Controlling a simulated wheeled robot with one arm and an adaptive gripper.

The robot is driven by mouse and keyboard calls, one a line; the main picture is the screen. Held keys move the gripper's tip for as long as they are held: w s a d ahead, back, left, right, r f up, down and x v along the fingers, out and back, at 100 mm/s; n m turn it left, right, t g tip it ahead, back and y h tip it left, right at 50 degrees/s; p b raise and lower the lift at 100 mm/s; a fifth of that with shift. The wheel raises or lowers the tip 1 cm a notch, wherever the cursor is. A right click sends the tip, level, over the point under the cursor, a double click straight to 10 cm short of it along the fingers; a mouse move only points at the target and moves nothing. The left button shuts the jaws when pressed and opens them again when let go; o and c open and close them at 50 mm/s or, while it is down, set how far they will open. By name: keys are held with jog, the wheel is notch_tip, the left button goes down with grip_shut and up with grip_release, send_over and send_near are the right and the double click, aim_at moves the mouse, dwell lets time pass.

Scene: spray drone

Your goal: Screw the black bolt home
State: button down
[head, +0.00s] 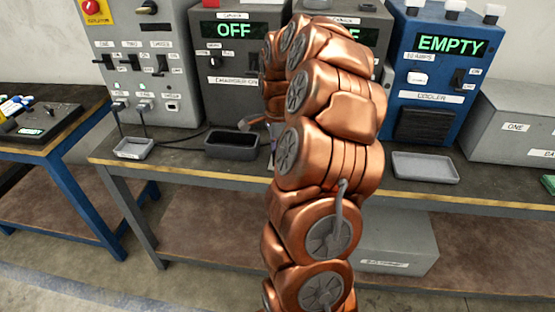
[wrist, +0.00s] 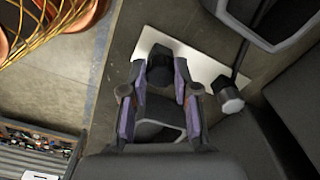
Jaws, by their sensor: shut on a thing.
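In the wrist view my gripper (wrist: 162,85) has its two purple-padded fingers on either side of the black bolt (wrist: 160,70), shut on it. The bolt's dark head shows between the fingertips, over a white plate (wrist: 201,67). I cannot tell how deep the bolt sits. In the head view my copper arm hides most of the gripper and the bolt.
On the bench stand a dark tray (head: 232,152), a small grey tray (head: 134,149) and a light tray (head: 425,168). Behind are a charger box reading OFF (head: 232,75) and a blue cooler reading EMPTY (head: 437,75).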

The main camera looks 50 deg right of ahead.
jog(key=shift+s+f+m+b, duration=0.15)
jog(key=shift+m+b, duration=0.15)
jog(key=shift+b, duration=0.1)
jog(key=shift+m+b, duration=0.6)
jog(key=shift+m+b, duration=1.8)
jog(key=shift+m, duration=0.3)
jog(key=m+b, duration=0.1)
jog(key=m, duration=0.2)
jog(key=shift+f+b, duration=0.1)
jog(key=shift+b, duration=0.2)
jog(key=shift+m, duration=1.2)
